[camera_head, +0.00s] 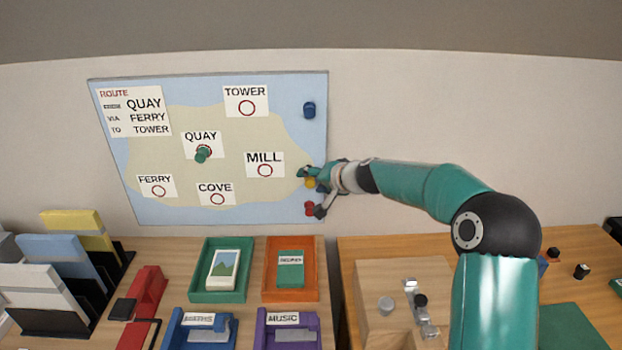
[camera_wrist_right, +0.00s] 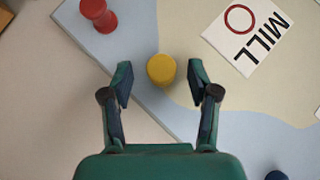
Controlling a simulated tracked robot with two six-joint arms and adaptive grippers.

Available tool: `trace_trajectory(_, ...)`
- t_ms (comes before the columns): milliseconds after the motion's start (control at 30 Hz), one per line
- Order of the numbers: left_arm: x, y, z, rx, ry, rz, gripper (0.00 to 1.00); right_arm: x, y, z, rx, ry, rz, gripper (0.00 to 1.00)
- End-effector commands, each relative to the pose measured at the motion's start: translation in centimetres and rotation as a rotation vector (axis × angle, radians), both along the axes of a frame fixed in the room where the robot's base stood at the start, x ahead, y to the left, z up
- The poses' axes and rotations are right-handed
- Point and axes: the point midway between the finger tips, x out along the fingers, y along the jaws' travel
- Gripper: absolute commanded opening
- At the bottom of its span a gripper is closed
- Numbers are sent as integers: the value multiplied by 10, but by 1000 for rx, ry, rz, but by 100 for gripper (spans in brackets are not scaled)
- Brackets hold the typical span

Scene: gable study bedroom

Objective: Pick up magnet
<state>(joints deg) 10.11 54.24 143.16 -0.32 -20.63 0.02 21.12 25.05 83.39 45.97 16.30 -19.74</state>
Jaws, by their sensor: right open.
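The map board (camera_head: 230,200) hangs on the wall. A yellow magnet (camera_head: 310,183) is at its right edge, partly hidden by my right gripper (camera_head: 308,190). In the right wrist view the yellow magnet (camera_wrist_right: 161,69) sits between the two open fingertips of my right gripper (camera_wrist_right: 160,82), with a gap on each side. A red magnet (camera_head: 309,208) is below it and a blue magnet (camera_head: 309,110) is above it on the board. A green magnet (camera_head: 202,155) is at the QUAY circle. My left gripper is not in view.
Below the board, a desk carries a green tray (camera_head: 196,296), an orange tray (camera_head: 268,296), and blue and purple holders. A file rack (camera_head: 60,315) stands at left. A wooden box (camera_head: 380,325) stands at right, near my right arm. The wall right of the board is bare.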

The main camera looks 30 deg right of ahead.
Motion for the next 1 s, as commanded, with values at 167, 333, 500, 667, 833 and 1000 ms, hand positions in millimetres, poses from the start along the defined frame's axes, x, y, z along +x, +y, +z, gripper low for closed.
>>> trace_trajectory(167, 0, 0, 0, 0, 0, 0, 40, 2, 1, -1, -1, -1, 1, 60)
trace_trajectory(333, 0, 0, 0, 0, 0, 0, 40, 2, 1, -1, 0, 1, 1, 40)
trace_trajectory(500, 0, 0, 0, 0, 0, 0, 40, 2, 1, -1, 0, 1, 1, 12)
trace_trajectory(667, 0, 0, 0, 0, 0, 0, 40, 2, 1, -1, -1, 0, 2, 12)
trace_trajectory(833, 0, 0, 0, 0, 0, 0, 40, 2, 1, 0, -1, 0, 2, 12)
trace_trajectory(1000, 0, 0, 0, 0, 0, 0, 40, 0, 3, 6, -1, -1, 3, 12)
